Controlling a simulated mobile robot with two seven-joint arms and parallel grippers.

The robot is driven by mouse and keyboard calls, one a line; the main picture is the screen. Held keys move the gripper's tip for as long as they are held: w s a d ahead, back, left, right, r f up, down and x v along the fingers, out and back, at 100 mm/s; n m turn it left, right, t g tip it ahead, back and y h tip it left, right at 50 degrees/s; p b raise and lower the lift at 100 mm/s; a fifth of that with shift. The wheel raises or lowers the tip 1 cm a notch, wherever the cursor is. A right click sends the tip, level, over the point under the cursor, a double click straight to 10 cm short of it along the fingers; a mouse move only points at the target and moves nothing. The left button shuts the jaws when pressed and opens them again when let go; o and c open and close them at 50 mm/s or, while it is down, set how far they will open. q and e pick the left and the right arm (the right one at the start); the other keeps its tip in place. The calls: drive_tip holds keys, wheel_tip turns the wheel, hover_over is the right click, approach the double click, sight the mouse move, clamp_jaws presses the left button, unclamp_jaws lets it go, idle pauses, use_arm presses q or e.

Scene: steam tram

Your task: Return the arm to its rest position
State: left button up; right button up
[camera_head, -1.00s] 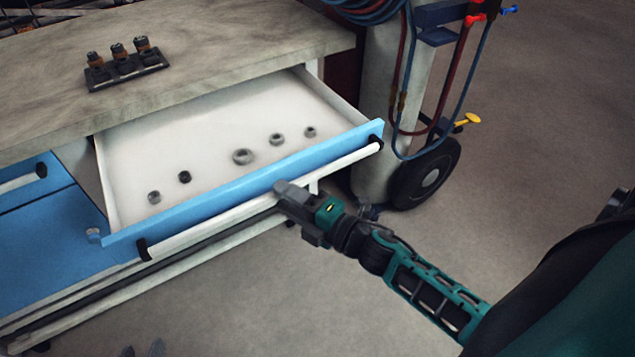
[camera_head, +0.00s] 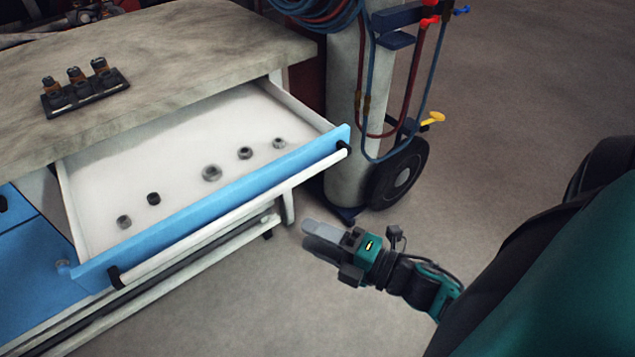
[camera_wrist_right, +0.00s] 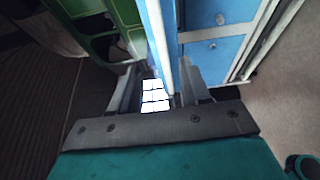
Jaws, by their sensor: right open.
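My right gripper (camera_head: 322,238) is open and empty in the head view, over the floor in front of the open drawer. It is to the right of and below the white drawer handle (camera_head: 225,226) and apart from it. In the right wrist view its two fingers (camera_wrist_right: 158,90) stand apart with nothing held between them. The right arm runs back to the lower right. My left gripper does not show clearly in either view now.
The blue-fronted drawer (camera_head: 220,204) stands open with several small rings inside. A black holder (camera_head: 86,92) sits on the bench top (camera_head: 180,45). A gas cylinder (camera_head: 345,110) on a wheeled cart (camera_head: 400,175) stands right of the bench. Floor at right is clear.

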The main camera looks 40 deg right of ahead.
use_arm(q)
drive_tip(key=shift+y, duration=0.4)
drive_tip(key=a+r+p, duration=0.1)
drive_tip(key=p, duration=0.1)
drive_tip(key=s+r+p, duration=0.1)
drive_tip(key=p, duration=0.1)
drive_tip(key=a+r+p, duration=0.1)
drive_tip(key=p, duration=0.2)
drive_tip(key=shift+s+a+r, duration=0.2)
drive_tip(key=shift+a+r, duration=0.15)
use_arm(e)
drive_tip(key=s+a+f+m+g+h, duration=0.1)
drive_tip(key=a+m+g+h, duration=0.1)
drive_tip(key=m, duration=0.8)
drive_tip(key=s+a+f+m+g+h, duration=0.1)
drive_tip(key=a+f+m+g+h, duration=0.1)
drive_tip(key=m, duration=0.8)
drive_tip(key=shift+a+g+h, duration=0.45)
drive_tip(key=shift+g+h, duration=0.15)
drive_tip(key=shift+g, duration=0.2)
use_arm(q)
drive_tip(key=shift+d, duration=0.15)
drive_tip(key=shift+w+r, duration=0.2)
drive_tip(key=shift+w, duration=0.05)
